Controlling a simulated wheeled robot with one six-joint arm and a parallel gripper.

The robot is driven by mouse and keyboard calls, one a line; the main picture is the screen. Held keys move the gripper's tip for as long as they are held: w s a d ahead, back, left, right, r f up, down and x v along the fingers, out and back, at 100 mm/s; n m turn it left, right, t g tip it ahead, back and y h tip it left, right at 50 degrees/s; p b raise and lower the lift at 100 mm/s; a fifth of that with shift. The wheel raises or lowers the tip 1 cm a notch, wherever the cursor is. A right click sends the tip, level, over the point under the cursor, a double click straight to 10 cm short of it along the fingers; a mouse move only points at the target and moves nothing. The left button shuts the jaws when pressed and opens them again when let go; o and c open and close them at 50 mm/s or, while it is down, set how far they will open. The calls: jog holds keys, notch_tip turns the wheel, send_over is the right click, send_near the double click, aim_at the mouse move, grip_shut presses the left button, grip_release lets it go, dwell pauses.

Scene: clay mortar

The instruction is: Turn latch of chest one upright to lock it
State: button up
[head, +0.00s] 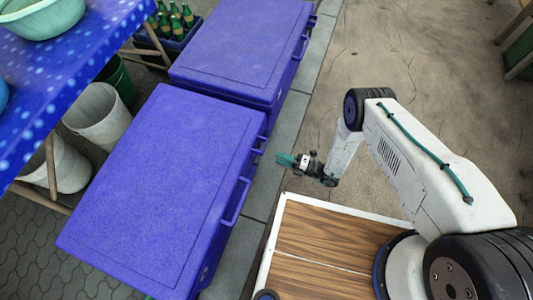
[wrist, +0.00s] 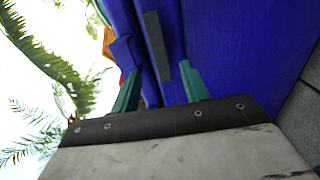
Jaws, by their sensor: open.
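Two closed blue chests stand in the head view, a near one (head: 165,185) and a far one (head: 240,50). I cannot tell by label which is chest one. My gripper (head: 281,159) has teal fingers pointing at the latch side of the near chest, close to its far right corner. In the wrist view my gripper (wrist: 160,88) is open and empty. A dark grey latch bar (wrist: 157,42) shows just beyond and between the fingertips against the blue chest wall. It runs roughly along the lid seam; contact with the fingers is not visible.
A blue handle (head: 236,202) sticks out of the near chest's side. A blue-clothed table (head: 75,55), white buckets (head: 97,112) and a bottle crate (head: 173,42) stand to the left.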

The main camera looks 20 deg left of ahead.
aim_at(262, 152)
jog(key=a, duration=0.7)
jog(key=shift+w, duration=0.3)
jog(key=c, duration=1)
